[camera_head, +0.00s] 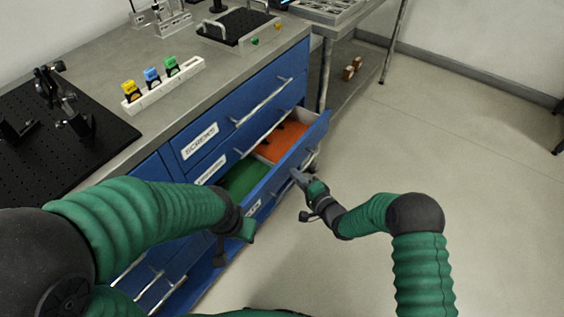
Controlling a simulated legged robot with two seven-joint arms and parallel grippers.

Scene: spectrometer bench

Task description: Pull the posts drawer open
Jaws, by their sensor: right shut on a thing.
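A blue drawer (318,131) stands pulled out of the bench cabinet. Its inside shows a green section (243,179) and an orange section (279,142) with small dark items. A white label on its front is mostly hidden by my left arm, so I cannot read it as posts. My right gripper (298,178) is at the outer face of this drawer, shut on its handle, which the gripper largely covers. My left gripper (243,232) hangs in front of the cabinet, left of the right one; its fingers are not clear.
The closed drawer labelled SCREWS (200,141) is above the open one. The benchtop carries a black breadboard (95,143), a white holder (165,87) with yellow, blue and green pieces, and a black plate (238,26). The floor (430,130) at right is clear.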

